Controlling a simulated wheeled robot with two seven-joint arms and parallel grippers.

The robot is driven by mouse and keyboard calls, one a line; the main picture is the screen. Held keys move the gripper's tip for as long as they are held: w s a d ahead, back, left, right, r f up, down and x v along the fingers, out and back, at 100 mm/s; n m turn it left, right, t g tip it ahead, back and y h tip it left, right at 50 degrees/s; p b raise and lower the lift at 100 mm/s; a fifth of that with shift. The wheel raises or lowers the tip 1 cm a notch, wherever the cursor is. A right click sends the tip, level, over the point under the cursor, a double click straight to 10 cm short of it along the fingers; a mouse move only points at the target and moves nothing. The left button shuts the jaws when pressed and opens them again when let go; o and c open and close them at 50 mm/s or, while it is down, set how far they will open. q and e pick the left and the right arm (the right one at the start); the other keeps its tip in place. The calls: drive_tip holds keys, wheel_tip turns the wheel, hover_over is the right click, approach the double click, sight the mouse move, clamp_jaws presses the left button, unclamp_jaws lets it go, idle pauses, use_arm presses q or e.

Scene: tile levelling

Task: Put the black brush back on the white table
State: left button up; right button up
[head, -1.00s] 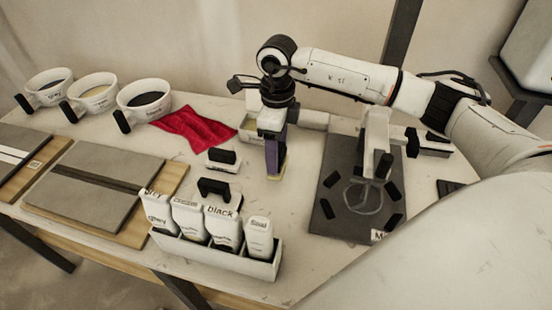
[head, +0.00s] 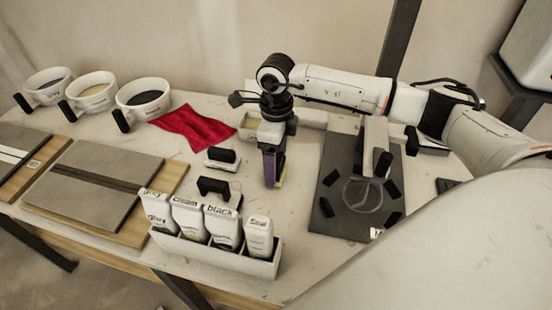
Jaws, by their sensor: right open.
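The white table (head: 305,165) fills the middle of the head view. My right gripper (head: 273,182) points down over its bare middle, with purple-sided fingers, open. No brush shows clearly between the fingers, but the view there is too coarse to be sure. I cannot pick out the black brush with certainty. A small dark object (head: 445,186) lies at the table's right side, partly hidden by my right arm; I cannot tell what it is. My left gripper is not in view.
A dark mat (head: 332,165) with a white stand (head: 375,145) is right of the gripper. Black-handled tools (head: 222,155), a bottle rack (head: 215,250), a red cloth (head: 195,126), cups (head: 143,97) and a grey tile board (head: 90,180) are left.

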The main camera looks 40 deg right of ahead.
wheel_tip(320, 180, up, 12)
drive_tip(key=b, duration=0.1)
drive_tip(key=shift+r, duration=0.2)
